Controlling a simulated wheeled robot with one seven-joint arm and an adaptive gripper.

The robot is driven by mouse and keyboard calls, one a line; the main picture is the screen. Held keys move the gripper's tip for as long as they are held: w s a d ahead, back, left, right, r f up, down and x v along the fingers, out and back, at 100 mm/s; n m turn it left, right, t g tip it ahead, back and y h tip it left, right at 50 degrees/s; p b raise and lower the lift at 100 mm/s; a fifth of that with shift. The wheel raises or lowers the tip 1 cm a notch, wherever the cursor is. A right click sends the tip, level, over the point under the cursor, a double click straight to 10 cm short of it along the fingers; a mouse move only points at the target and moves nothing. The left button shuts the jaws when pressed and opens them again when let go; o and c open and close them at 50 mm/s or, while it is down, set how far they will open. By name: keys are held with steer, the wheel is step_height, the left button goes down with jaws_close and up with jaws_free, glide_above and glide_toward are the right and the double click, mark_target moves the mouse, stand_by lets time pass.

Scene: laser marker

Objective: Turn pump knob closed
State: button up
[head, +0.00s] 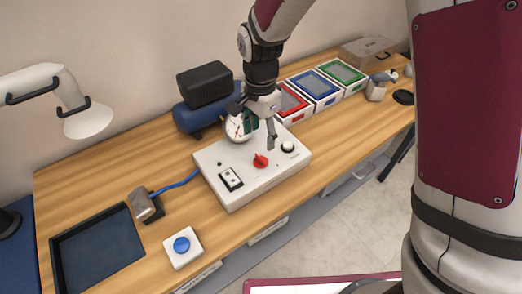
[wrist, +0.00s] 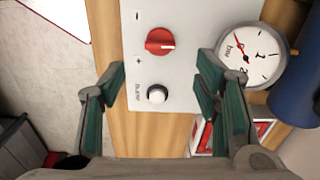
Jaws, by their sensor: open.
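The red pump knob (head: 260,160) sits on top of the white control box (head: 223,189). It also shows in the wrist view (wrist: 160,41), with a white pointer line toward the right, between a minus and a plus mark. My gripper (head: 259,132) is above the box near the red knob, pointing down. In the wrist view its fingers (wrist: 155,85) are spread wide, with nothing between them touching; the red knob lies a little ahead of the fingertips.
A pressure gauge (head: 238,127) stands right behind the box, close to my gripper. A blue compressor tank (head: 190,117) is behind. Coloured trays (head: 318,88) line the back right. A blue button box (head: 183,248) and dark tray (head: 99,252) are at the front left.

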mark_target(261, 156)
step_height(261, 156, down, 8)
steer(key=shift+f+p, duration=0.2)
steer(key=shift+p, duration=0.1)
steer(key=c, duration=1.1)
